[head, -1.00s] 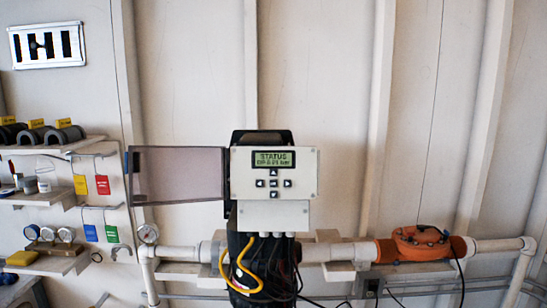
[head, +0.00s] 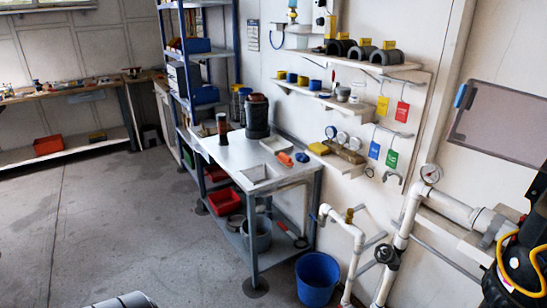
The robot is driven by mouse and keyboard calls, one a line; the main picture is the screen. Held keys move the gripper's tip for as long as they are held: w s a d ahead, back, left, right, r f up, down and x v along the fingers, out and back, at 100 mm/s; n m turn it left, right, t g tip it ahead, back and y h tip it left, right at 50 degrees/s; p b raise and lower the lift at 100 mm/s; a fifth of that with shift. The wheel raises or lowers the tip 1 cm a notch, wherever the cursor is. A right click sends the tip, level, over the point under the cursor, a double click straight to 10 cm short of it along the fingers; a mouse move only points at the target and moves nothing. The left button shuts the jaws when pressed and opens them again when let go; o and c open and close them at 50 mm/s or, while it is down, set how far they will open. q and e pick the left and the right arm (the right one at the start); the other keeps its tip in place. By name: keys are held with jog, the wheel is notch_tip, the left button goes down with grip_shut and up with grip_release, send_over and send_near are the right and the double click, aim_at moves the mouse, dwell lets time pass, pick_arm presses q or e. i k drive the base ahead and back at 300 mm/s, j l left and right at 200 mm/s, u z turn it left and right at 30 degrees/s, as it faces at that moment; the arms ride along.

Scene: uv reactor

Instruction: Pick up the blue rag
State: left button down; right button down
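I cannot make out a blue rag for certain. A small blue item (head: 302,157) lies near the right end of the metal workbench (head: 222,156), beside an orange cylinder (head: 285,159). It is too small to tell whether it is cloth. Neither of my grippers is in view. Only a rounded silvery shape, possibly part of my arm, shows at the bottom edge.
A blue bucket (head: 317,279) stands on the floor by white pipes (head: 353,240). A blue shelf rack (head: 177,60) stands behind the workbench. Wall shelves (head: 345,103) hold fittings and gauges. The grey floor (head: 110,225) at left is open.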

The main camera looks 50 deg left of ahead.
aim_at(301, 156)
jog(key=u, duration=1.35)
jog(key=z, duration=1.1)
jog(key=i+j, duration=0.15)
jog(key=j, duration=0.25)
jog(key=i+j+z, duration=0.1)
jog(key=j, duration=0.3)
